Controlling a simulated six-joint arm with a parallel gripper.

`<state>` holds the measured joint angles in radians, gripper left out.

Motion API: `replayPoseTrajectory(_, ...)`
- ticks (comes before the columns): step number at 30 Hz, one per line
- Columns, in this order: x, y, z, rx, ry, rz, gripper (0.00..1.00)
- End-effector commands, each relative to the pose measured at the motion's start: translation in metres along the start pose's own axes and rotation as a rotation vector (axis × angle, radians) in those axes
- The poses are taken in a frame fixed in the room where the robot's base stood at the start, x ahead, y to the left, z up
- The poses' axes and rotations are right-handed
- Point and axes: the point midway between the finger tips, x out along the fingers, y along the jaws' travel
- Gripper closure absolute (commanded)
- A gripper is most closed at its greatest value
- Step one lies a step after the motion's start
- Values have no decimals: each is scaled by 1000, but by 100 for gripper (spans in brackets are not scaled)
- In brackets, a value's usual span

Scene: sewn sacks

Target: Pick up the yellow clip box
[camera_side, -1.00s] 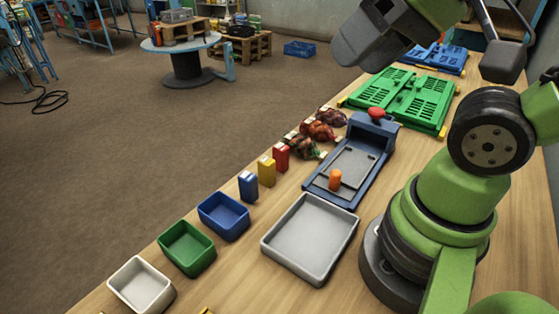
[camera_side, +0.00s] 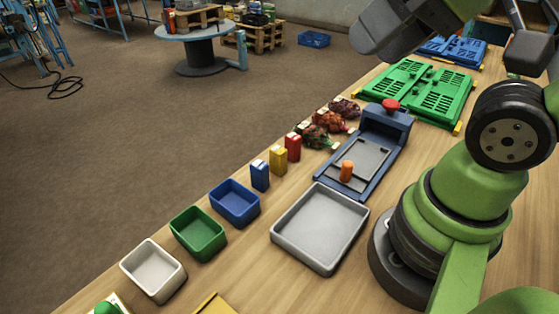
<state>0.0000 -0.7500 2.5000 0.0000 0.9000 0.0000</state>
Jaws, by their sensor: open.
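The yellow clip box (camera_side: 278,161) stands upright on the wooden table near its far-left edge. It is between a blue clip box (camera_side: 260,176) and a red clip box (camera_side: 293,147), with narrow gaps. My gripper (camera_side: 395,28) is at the top edge of the picture, high above the table and well to the right of the yellow box. It is open and apart from all the boxes; its fingertips are hard to make out.
Blue (camera_side: 235,203), green (camera_side: 198,233) and white (camera_side: 153,270) bins line the table edge. A grey tray (camera_side: 320,264) lies nearby. Behind are a blue fixture (camera_side: 365,150) with an orange knob, several net sacks (camera_side: 325,122) and a green crate (camera_side: 417,90).

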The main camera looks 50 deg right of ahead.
Motion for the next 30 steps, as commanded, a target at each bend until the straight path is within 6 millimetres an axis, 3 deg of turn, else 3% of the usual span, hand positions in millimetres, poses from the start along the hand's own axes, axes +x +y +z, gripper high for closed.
replayPoseTrajectory(11,0,0,0,0,0,0,57)
replayPoseTrajectory(13,0,0,0,0,0,0,44)
replayPoseTrajectory(22,1,0,-1,-1,-3,2,43)
replayPoseTrajectory(26,8,-1,-11,-16,-35,29,43)
replayPoseTrajectory(30,32,0,-35,-59,-111,90,43)
